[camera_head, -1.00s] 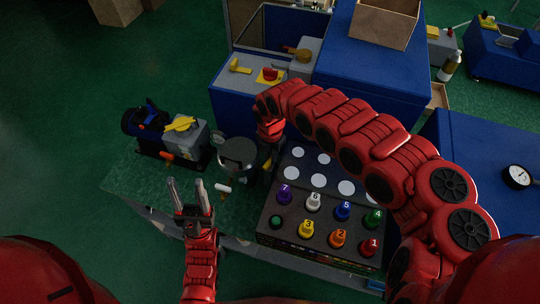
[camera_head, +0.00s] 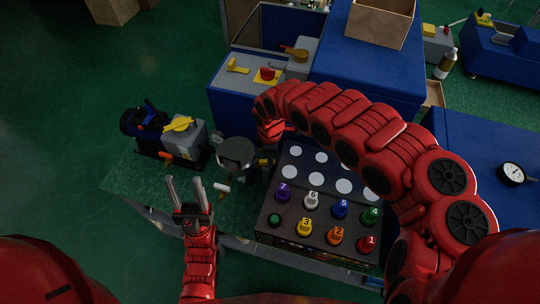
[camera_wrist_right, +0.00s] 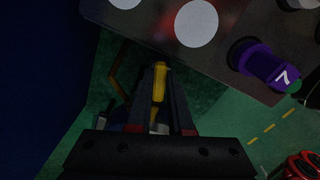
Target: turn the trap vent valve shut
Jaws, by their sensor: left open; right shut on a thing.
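The trap is a dark round pot with a grey lid (camera_head: 236,152) on the green bench. A small yellow handle (camera_head: 263,162), which I take for the vent valve's handle, shows at its right side. My right gripper (camera_head: 270,150) reaches down beside the pot, its fingertips partly hidden by its own wrist. In the right wrist view the yellow handle (camera_wrist_right: 160,82) lies between the fingers of my right gripper (camera_wrist_right: 158,95), which are shut on it. The valve's body is mostly hidden. My left gripper (camera_head: 187,190) is open and empty, left of the pot and apart from it.
A black box with numbered coloured knobs (camera_head: 310,203) stands right of the pot. A pump with a yellow lever (camera_head: 180,124) stands to its left. A white-handled valve (camera_head: 222,188) lies in front. A blue press cabinet (camera_head: 245,105) stands behind.

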